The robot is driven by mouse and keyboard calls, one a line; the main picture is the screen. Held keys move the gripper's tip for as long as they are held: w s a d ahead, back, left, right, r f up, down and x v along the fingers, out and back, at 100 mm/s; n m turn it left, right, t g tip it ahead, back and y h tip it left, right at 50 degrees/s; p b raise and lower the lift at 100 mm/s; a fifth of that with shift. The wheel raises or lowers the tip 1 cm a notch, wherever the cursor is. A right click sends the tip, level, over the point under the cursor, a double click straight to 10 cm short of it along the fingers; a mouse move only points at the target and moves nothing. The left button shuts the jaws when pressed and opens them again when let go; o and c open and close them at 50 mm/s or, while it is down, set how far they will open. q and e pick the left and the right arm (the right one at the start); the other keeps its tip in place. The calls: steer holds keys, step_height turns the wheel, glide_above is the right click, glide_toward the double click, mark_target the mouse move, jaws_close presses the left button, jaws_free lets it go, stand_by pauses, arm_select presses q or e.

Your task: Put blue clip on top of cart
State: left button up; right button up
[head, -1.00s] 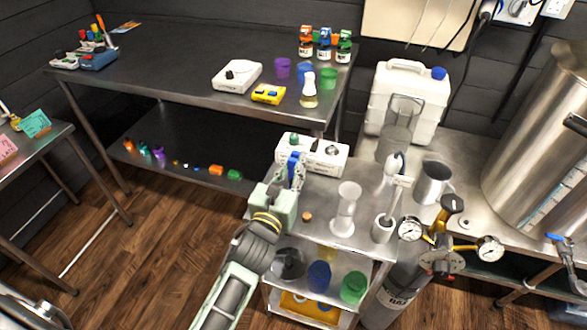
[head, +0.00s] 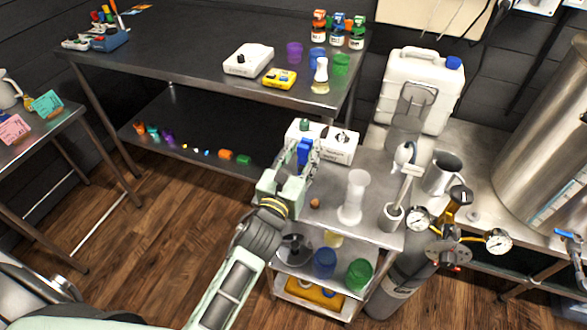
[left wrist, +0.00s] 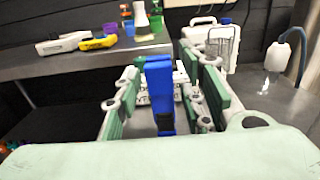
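The blue clip (head: 303,150) is between the fingers of my left gripper (head: 302,160), which is shut on it. In the left wrist view the clip (left wrist: 160,95) stands upright between the two fingers (left wrist: 163,90). The cart (head: 330,220) is a metal trolley with shelves. The gripper is at the left rear edge of its top, in front of a white device (head: 340,148). I cannot tell whether the clip touches the cart top. My right gripper is not in view.
On the cart top stand a clear cylinder (head: 353,198), a small brown ball (head: 314,203) and a mortar with pestle (head: 391,216). Bare metal lies between them. A gas cylinder with gauges (head: 447,250) stands right of the cart. A dark table (head: 190,65) is behind.

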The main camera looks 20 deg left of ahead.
arm_select(q)
steer(key=s+b, duration=0.1)
steer(key=s, duration=1)
steer(key=shift+s+a, duration=0.25)
steer(key=shift+s, duration=0.05)
steer(key=shift+f, duration=0.1)
